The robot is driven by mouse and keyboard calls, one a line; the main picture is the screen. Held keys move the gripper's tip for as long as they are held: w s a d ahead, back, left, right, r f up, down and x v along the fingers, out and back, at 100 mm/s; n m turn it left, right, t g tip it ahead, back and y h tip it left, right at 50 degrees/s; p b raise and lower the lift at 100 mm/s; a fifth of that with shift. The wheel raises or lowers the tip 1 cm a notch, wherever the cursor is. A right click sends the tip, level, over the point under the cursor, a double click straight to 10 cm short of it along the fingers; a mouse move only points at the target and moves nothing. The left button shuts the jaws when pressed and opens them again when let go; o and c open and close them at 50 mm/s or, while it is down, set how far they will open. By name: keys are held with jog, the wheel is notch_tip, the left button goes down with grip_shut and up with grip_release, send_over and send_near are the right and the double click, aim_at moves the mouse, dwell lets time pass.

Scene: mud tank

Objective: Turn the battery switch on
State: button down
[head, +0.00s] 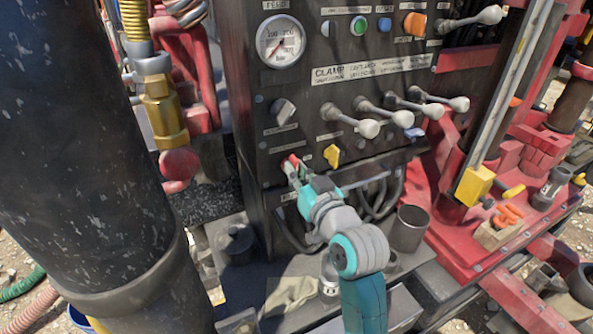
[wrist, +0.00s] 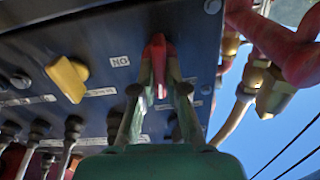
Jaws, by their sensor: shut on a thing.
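A red switch knob (head: 292,160) sits low on the left of the black control panel (head: 300,101). The pictures do not show a readable label naming it as the battery switch. In the wrist view the red knob (wrist: 158,46) stands between my two fingertips. My gripper (head: 297,170) reaches up to the panel face and is shut on the red knob; it also shows in the wrist view (wrist: 159,76). The fingers hide part of the knob, and its exact turn position is hard to tell.
A yellow knob (head: 332,155) is close to the right of my gripper. A grey knob (head: 284,111) is above it. Several grey-tipped levers (head: 369,128) stick out at the right. A metal cup (head: 407,229) stands below on the ledge. A large dark cylinder (head: 85,150) fills the left.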

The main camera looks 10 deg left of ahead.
jog(key=m, duration=0.4)
jog(key=shift+w, duration=0.1)
jog(key=m, duration=0.4)
jog(key=shift+d+f, duration=0.1)
jog(key=shift+d, duration=0.05)
jog(key=shift+w+f+m, duration=0.1)
jog(key=shift+f+m, duration=0.05)
jog(key=shift+m, duration=1.95)
jog(key=shift+f+m, duration=0.1)
jog(key=shift+m, duration=2)
jog(key=c, duration=1.2)
grip_release()
jog(key=shift+d, duration=0.1)
